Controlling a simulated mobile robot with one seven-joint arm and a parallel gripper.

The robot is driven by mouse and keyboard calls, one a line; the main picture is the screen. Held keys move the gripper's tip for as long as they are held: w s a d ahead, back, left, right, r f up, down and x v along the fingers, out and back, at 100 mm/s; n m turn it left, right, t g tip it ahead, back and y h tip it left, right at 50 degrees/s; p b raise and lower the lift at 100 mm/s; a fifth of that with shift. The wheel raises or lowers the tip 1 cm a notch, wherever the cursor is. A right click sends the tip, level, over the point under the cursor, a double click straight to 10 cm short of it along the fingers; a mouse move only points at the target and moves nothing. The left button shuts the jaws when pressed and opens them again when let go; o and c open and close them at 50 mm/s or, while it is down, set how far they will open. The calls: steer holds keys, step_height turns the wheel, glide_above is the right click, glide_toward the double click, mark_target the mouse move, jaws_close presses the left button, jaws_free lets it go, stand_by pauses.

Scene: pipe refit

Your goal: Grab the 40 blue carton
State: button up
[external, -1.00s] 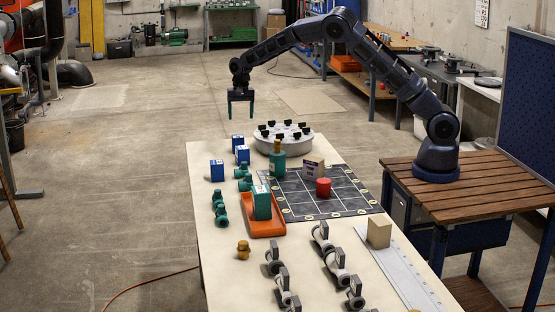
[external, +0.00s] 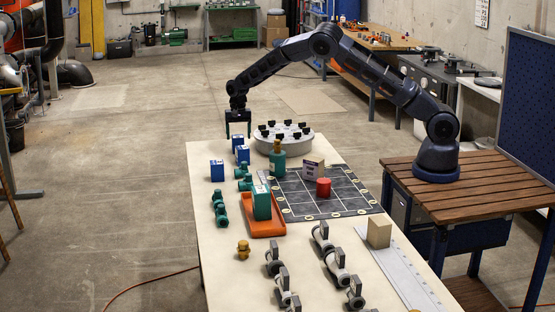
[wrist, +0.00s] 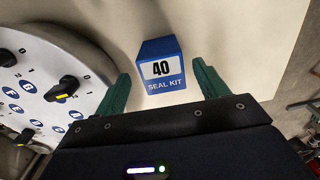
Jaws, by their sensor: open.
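In the wrist view, a blue carton (wrist: 162,68) with a white band reading "40" and "SEAL KIT" below it stands upright on the table. It appears between the tips of my gripper (wrist: 162,88), whose green fingers are open and empty. In the external view, my gripper (external: 238,135) points down at the table's far end, close to the farthest blue carton (external: 237,142). A second blue carton (external: 242,156) stands just nearer, and a third blue carton (external: 217,171) is at the left edge. Their numbers are unreadable there, so I cannot tell which is 40.
A round grey dial unit (external: 284,142) with black knobs stands right of my gripper; it fills the left of the wrist view (wrist: 40,100). The table edge is close.

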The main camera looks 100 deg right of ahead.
mark_target(238, 136)
step_height(238, 136, down, 4)
steer(key=shift+w+f, duration=0.15)
steer(key=shift+f, duration=0.05)
steer(key=c, duration=1.1)
steer(key=shift+r, duration=0.1)
